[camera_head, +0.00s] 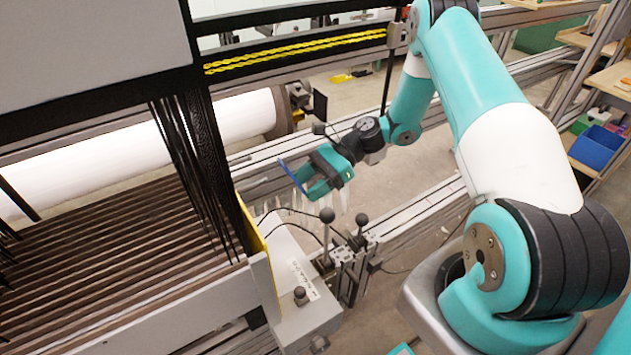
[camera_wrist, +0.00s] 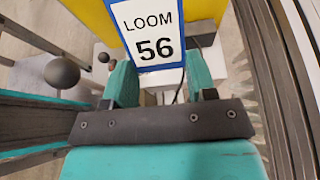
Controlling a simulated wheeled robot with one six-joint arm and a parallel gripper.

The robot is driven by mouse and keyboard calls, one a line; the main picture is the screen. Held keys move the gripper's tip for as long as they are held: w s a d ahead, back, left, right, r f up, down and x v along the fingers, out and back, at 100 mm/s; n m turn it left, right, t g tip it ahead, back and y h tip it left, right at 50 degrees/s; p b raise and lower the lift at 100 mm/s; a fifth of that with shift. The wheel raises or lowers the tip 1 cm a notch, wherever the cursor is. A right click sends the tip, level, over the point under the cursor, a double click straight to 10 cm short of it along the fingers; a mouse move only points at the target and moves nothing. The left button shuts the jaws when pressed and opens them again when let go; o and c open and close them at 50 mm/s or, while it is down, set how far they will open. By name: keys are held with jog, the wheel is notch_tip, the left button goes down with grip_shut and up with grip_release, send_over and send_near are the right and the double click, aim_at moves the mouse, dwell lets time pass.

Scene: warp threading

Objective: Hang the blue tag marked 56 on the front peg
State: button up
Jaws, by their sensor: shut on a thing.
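The blue-bordered tag reading "LOOM 56" (camera_wrist: 152,28) stands between the fingertips of my gripper (camera_wrist: 160,78) in the wrist view, its printed white face toward the camera. In the head view the tag shows nearly edge-on as a thin blue strip (camera_head: 289,177) at the tip of my gripper (camera_head: 306,184). My gripper is shut on the tag's lower part and holds it in the air. Below it stand two upright posts with black ball tops, one nearer the loom (camera_head: 327,215) and one to its right (camera_head: 361,219). I cannot tell which, if either, is the front peg.
The loom's yellow-edged side plate (camera_head: 262,245) and hanging dark threads (camera_head: 205,165) are left of my gripper. A white roll (camera_head: 235,117) lies behind. A grey rail (camera_head: 425,208) runs to the right. A ball knob (camera_wrist: 62,73) shows at left in the wrist view.

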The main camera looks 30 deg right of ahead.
jog(key=r+b+x, duration=0.1)
jog(key=x, duration=0.6)
jog(key=shift+a, duration=0.2)
dwell(0.4)
jog(key=shift+r, duration=0.1)
dwell(0.5)
jog(key=o, duration=1.1)
jog(key=shift+c, duration=0.2)
